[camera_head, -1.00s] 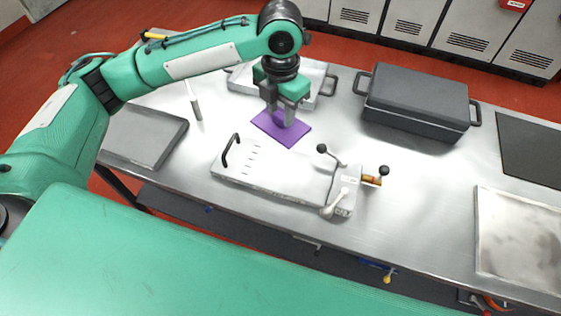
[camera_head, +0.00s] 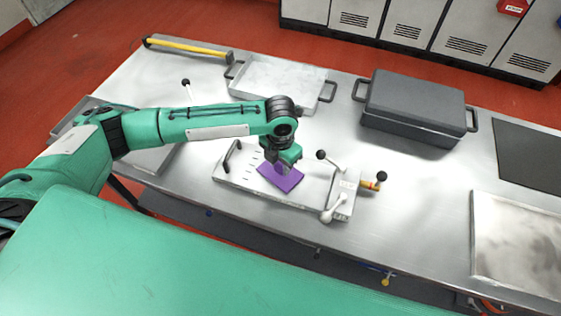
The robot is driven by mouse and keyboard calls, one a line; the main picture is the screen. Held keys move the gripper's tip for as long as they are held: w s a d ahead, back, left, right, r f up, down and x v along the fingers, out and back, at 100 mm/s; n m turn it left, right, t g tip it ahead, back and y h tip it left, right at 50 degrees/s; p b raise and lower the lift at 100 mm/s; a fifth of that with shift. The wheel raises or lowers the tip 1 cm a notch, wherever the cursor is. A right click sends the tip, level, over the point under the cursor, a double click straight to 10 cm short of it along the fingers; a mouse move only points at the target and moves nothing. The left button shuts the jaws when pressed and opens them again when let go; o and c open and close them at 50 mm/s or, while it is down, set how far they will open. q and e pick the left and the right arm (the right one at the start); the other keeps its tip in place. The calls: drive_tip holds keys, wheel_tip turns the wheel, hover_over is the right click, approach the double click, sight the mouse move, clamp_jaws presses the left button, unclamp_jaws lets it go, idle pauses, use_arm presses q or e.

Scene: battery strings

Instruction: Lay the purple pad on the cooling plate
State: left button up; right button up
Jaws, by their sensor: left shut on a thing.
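The purple pad (camera_head: 287,180) is a thin flat sheet in the middle of the head view. My left gripper (camera_head: 282,168) is shut on it from above. The pad appears over the middle of a silver plate with a black handle at its left end and levers at its right end, which looks like the cooling plate (camera_head: 235,181). I cannot tell whether the pad touches the plate. The gripper hides part of the pad's upper edge. My right gripper is not in view.
A light tray with handles (camera_head: 262,82) stands behind. A dark grey lidded box (camera_head: 415,100) is at the back right. Black-knobbed levers (camera_head: 336,160) rise at the plate's right end. A yellow-handled tool (camera_head: 190,46) lies at the back left. Table between box and plate is clear.

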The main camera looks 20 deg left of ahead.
sight(281, 166)
use_arm(q)
drive_tip(key=shift+f, duration=0.2)
drive_tip(key=shift+f, duration=0.1)
drive_tip(key=o, duration=1)
wheel_tip(281, 166, up, 12)
drive_tip(key=b, duration=0.2)
